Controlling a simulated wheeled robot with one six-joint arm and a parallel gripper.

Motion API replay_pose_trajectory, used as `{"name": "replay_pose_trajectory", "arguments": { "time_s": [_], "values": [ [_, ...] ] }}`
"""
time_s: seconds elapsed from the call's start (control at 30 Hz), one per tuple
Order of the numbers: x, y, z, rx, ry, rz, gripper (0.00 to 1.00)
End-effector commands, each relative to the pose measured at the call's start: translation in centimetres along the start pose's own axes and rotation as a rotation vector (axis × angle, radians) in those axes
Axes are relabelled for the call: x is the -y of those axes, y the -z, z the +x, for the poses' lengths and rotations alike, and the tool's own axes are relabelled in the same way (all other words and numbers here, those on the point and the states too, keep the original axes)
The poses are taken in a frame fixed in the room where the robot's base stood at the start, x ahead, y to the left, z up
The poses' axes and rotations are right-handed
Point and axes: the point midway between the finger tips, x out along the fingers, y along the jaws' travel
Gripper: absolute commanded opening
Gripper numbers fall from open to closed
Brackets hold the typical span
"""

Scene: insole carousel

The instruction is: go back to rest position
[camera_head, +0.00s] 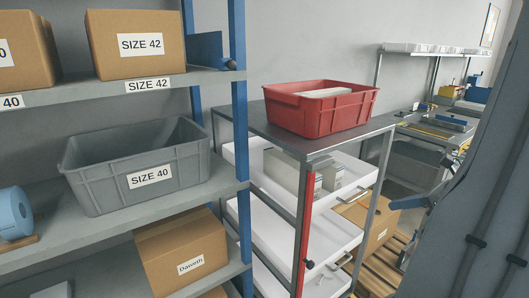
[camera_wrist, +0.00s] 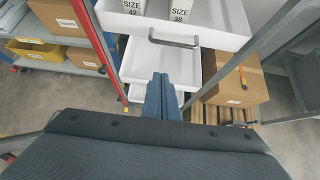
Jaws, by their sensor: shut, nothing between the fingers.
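My gripper (camera_wrist: 161,98) shows in the wrist view as two blue-grey fingers pressed together, with nothing between them. It points at the front of the white drawers (camera_wrist: 194,31) of the cart and looks apart from the metal drawer handle (camera_wrist: 174,41). In the head view my arm (camera_head: 465,200) fills the right side, to the right of the metal cart (camera_head: 262,122).
A red bin (camera_head: 322,110) stands on the cart. White drawers (camera_head: 275,221) stick out below, the upper one holding boxes. A shelf rack with a grey SIZE 40 bin (camera_head: 135,167) stands left. A cardboard box (camera_wrist: 238,84) on a pallet is right of the drawers.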

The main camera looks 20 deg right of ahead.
Motion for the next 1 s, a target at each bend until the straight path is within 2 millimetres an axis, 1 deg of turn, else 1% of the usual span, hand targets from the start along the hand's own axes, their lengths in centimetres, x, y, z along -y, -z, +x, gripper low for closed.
{"name": "replay_pose_trajectory", "arguments": {
  "time_s": [0.07,0.17,0.27,0.3,0.37,0.4,0.47,0.5,0.6,0.67,0.7,0.8,0.87,0.9,1.0],
  "values": [
    [-0.2,-0.1,0.2,-0.004,-0.006,-0.009,0.00],
    [-1.8,-0.8,1.2,-0.028,-0.046,-0.070,0.00],
    [-5.3,-1.9,3.2,-0.079,-0.134,-0.208,0.00],
    [-7.1,-2.4,4.1,-0.104,-0.179,-0.282,0.00],
    [-10.0,-3.0,5.3,-0.143,-0.253,-0.408,0.00],
    [-12.0,-3.3,6.0,-0.167,-0.302,-0.494,0.00],
    [-14.7,-3.6,6.8,-0.199,-0.374,-0.627,0.00],
    [-16.5,-3.7,7.3,-0.218,-0.423,-0.717,0.00],
    [-20.7,-3.9,8.0,-0.257,-0.538,-0.946,0.00],
    [-23.0,-3.8,8.3,-0.275,-0.606,-1.086,0.00],
    [-24.4,-3.8,8.3,-0.285,-0.649,-1.182,0.00],
    [-27.7,-3.6,8.4,-0.299,-0.757,-1.422,0.00],
    [-29.5,-3.5,8.4,-0.301,-0.817,-1.569,0.00],
    [-30.7,-3.4,8.3,-0.299,-0.859,-1.667,0.00],
    [-33.2,-3.3,8.1,-0.285,-0.955,-1.918,0.00]
  ]
}}
